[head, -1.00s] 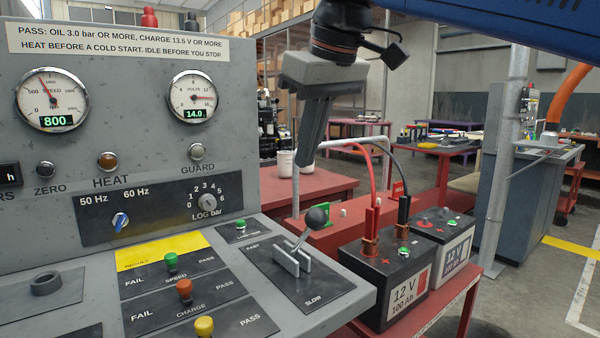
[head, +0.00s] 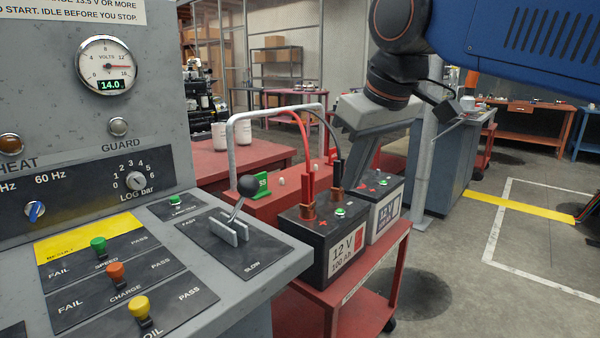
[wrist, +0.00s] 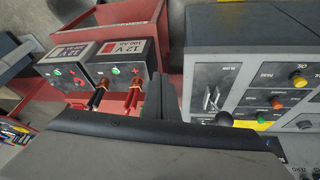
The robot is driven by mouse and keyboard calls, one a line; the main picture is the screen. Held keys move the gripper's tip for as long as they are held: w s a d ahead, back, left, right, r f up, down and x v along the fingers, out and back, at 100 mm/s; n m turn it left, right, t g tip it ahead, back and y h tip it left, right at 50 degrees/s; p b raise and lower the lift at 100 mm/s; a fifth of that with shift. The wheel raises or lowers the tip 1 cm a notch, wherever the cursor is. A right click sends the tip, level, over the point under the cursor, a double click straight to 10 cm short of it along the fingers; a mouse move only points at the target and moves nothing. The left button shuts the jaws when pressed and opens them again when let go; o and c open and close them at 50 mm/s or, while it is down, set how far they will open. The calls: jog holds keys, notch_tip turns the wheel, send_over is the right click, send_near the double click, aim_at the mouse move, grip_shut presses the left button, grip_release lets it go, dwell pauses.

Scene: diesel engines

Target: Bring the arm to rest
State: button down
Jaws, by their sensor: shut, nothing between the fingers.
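My gripper (head: 352,182) hangs from the arm at the upper right of the head view, fingers pointing down and together, with nothing held. In that view it overlaps the batteries from behind or above; the exact gap is unclear. In the wrist view my shut fingers (wrist: 160,98) show between the batteries and the console. The console (head: 150,210) stands at the left, with a black-knobbed lever (head: 248,187) and green, orange and yellow knobs. The front 12 V battery (head: 318,250) and the rear battery (head: 388,222) sit on a red cart.
The red cart (head: 372,290) stands right of the console. A grey tubular rail (head: 232,150) rises behind the batteries. A grey cabinet (head: 430,180) stands behind my gripper. Open floor (head: 470,290) lies to the right.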

jog(key=s+d+f+m, duration=0.2)
jog(key=s+d+f, duration=0.2)
jog(key=f, duration=0.6)
jog(key=s+d+f+m+h, duration=0.1)
jog(key=s+d+f, duration=0.3)
jog(key=d+f, duration=0.5)
jog(key=s+d+f+m+h, duration=0.1)
jog(key=s+d+f+m, duration=0.3)
jog(key=d+f, duration=0.3)
notch_tip(320, 180, down, 4)
jog(key=shift+s+r, duration=0.15)
jog(key=shift+r, duration=0.05)
